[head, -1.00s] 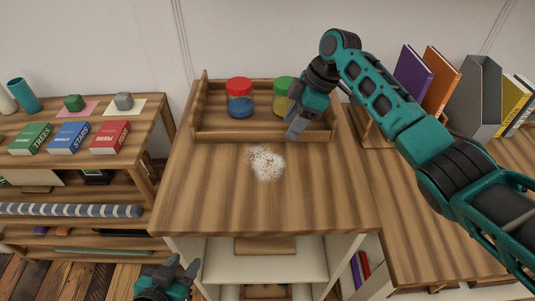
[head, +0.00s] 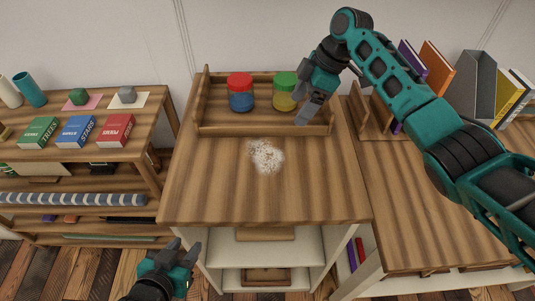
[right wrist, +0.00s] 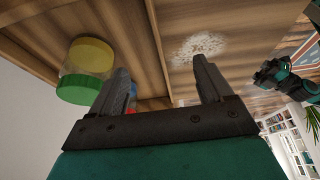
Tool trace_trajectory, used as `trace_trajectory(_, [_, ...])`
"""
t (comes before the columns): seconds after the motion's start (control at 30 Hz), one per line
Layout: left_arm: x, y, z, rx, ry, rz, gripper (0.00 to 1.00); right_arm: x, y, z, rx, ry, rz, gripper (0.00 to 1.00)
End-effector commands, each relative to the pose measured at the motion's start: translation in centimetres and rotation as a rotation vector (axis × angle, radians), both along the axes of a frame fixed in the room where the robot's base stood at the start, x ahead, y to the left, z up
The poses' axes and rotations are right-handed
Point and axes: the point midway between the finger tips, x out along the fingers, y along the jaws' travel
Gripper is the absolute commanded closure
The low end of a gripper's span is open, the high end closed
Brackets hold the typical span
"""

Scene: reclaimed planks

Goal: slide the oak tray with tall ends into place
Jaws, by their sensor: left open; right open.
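The oak tray with tall ends (head: 245,129) sits at the back of the cabinet top, against the wall. It holds a red-lidded jar with blue contents (head: 241,100) and a green-lidded jar with yellow contents (head: 285,98). My right gripper (head: 306,114) is open at the tray's right end, hiding part of it. In the right wrist view, its open fingers (right wrist: 163,72) appear either side of the tray's front wall; contact cannot be told. My left gripper (head: 186,250) is open and empty, low in front of the cabinet, apart from the tray.
A pile of white grains (head: 266,157) lies on the cabinet top (head: 220,195) in front of the tray. A shelf with books (head: 75,131) stands left. A lower counter (head: 410,210) with upright books and a grey file holder (head: 477,85) stands right.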

Motion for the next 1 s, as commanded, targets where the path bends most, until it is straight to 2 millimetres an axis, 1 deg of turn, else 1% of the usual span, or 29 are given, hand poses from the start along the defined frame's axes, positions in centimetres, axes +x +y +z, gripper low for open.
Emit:
trace_trajectory(0.13, [0.0, 0.0, 0.0, -0.001, -0.001, -0.001, 0.59, -0.1, -0.1, -0.3, -0.005, 0.007, -0.001, 0.2])
trace_trajectory(0.27, [0.0, 0.0, 0.0, -0.001, -0.002, -0.001, 0.59, 0.0, -0.3, 0.4, -0.003, 0.003, -0.001, 0.2])
trace_trajectory(0.37, [0.1, 0.0, -0.1, -0.001, -0.003, -0.001, 0.59, 0.1, -0.8, 1.9, -0.001, -0.001, -0.002, 0.2])
trace_trajectory(0.6, [0.3, 0.0, 0.1, -0.001, -0.008, -0.001, 0.59, 0.1, -2.9, 6.9, 0.0, -0.004, -0.002, 0.2])
trace_trajectory(0.7, [0.4, 0.0, 0.2, -0.001, -0.011, 0.0, 0.59, 0.1, -3.7, 8.8, -0.001, -0.002, -0.002, 0.2])
trace_trajectory(0.83, [0.4, 0.0, 0.2, -0.001, -0.012, 0.0, 0.59, 0.1, -4.4, 10.7, 0.0, -0.003, -0.001, 0.2])
trace_trajectory(1.0, [0.4, 0.0, 0.2, -0.001, -0.012, 0.001, 0.59, 0.0, -4.9, 11.8, 0.0, -0.001, -0.001, 0.2])
